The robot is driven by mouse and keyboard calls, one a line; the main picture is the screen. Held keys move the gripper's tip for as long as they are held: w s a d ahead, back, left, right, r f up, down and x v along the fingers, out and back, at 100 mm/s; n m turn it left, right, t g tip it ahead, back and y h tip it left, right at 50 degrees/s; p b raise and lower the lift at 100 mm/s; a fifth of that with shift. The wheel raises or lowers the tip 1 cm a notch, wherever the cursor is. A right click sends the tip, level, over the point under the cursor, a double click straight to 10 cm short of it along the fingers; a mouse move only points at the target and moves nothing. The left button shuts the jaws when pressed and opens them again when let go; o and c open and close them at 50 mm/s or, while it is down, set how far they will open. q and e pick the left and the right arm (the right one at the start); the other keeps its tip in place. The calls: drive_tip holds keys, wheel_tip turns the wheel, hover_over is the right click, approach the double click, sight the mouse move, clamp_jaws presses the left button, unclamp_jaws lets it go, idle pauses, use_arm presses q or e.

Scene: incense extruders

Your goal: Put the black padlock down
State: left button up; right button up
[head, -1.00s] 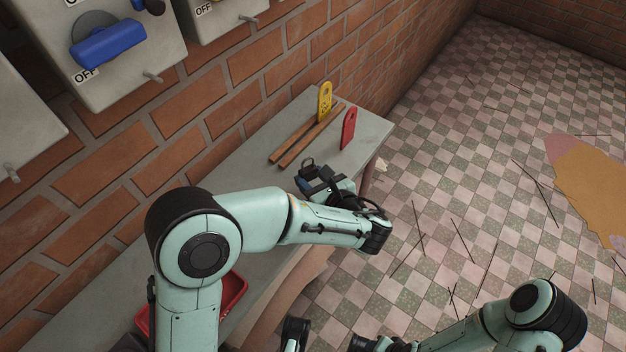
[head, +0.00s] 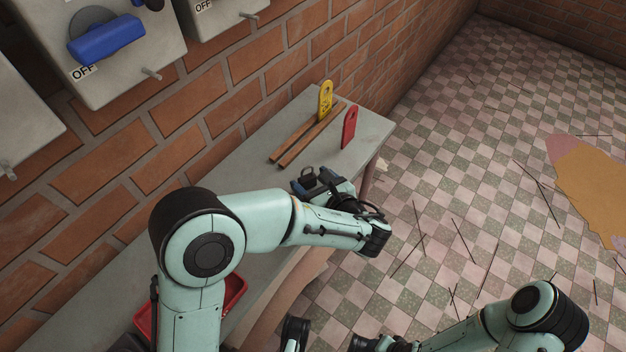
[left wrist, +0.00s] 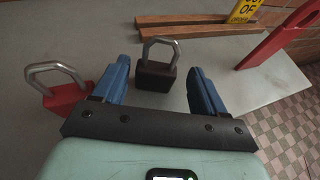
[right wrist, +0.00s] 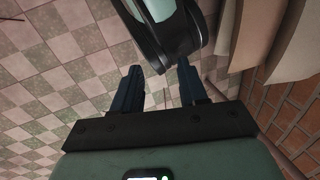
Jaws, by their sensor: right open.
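The black padlock (left wrist: 155,72) stands upright on the grey table (left wrist: 240,90), its metal shackle up. In the left wrist view it is between the blue fingers of my left gripper (left wrist: 160,68), with a gap on each side. That gripper is open. In the head view the padlock (head: 307,174) shows just beyond my left gripper (head: 312,186), partly hidden. A red padlock (left wrist: 66,97) is beside the left finger in the left wrist view. My right gripper (right wrist: 158,68) is open, with no object held, pointing towards the floor and a part of my body.
Two wooden strips (head: 306,138), a yellow tag (head: 325,101) and a red tag (head: 348,128) are at the table's far end. A red tray (head: 238,291) is partly behind my left arm. Grey switch boxes (head: 125,75) hang on the brick wall.

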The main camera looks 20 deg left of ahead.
use_arm(q)
drive_tip(key=shift+r, duration=0.3)
drive_tip(key=shift+r+p, duration=0.4)
drive_tip(key=shift+r, duration=0.15)
drive_tip(key=p+v, duration=0.1)
drive_tip(key=v, duration=1.1)
drive_tip(key=shift+f+p, duration=0.25)
drive_tip(key=shift+p, duration=0.1)
use_arm(e)
drive_tip(key=shift+g+y, duration=0.3)
drive_tip(key=shift+g, duration=0.4)
drive_tip(key=s+r, duration=0.1)
drive_tip(key=s+a+r, duration=0.1)
drive_tip(key=s+r, duration=0.1)
drive_tip(key=shift+s+a, duration=0.35)
drive_tip(key=shift+s, duration=0.05)
